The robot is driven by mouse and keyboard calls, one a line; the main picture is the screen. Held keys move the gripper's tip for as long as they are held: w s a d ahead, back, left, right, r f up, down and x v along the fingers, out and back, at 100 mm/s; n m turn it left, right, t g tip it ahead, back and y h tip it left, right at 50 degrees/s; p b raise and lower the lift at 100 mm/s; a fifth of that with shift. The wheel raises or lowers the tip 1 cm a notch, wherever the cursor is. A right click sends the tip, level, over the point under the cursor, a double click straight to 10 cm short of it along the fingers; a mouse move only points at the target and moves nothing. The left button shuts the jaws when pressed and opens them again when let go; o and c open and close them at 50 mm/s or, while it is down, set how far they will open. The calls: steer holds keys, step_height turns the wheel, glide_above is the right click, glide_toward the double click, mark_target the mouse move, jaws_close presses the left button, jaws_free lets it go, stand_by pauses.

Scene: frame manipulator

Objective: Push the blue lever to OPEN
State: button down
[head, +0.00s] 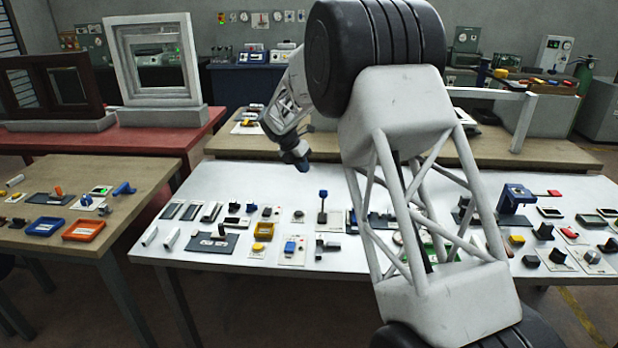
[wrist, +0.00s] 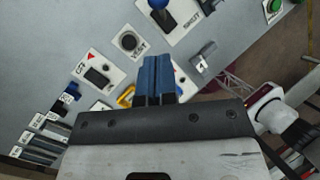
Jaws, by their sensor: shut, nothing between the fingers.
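A blue-topped lever (head: 323,194) stands upright on a pale plate near the middle of the white table. In the wrist view a blue knob (wrist: 158,3) is cut off by the top edge, over a dark base on a white plate. A word on that plate appears to read SHUT; no OPEN label shows. My gripper (head: 302,164) hangs above the back of the table, left of the lever and apart from it. In the wrist view its blue fingers (wrist: 157,72) are together and empty, with the knob beyond their tips.
The white table (head: 160,250) carries several small switches, knobs and blocks close around the lever. A yellow block (head: 264,231) and a blue-topped block (head: 290,246) are in front. A left table (head: 130,170) holds trays and another blue handle (head: 123,188). My arm hides part of the table.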

steer(key=v, duration=0.4)
steer(key=shift+w, duration=0.2)
steer(key=s+d+r+m+y, duration=0.1)
steer(key=s+d+r+m, duration=0.4)
steer(key=s+d, duration=0.3)
steer(key=s+d+r+m+y, duration=0.1)
steer(key=s+d+r+m, duration=0.45)
steer(key=s, duration=0.55)
steer(key=s+d+r+m+y, duration=0.1)
steer(key=s+d+r+m, duration=0.3)
steer(key=s+d, duration=0.4)
steer(key=s+d+f+m, duration=0.2)
steer(key=s+m, duration=0.3)
steer(key=s, duration=0.6)
steer(key=s+d+f+m+y, duration=0.1)
steer(key=s+m, duration=0.4)
steer(key=s, duration=0.7)
steer(key=s+d+f+m+t, duration=0.1)
steer(key=s+d+f+m, duration=0.2)
steer(key=s, duration=0.9)
steer(key=d+m, duration=0.2)
steer(key=m, duration=0.1)
steer(key=shift+d+y, duration=0.3)
steer(key=shift+y, duration=0.1)
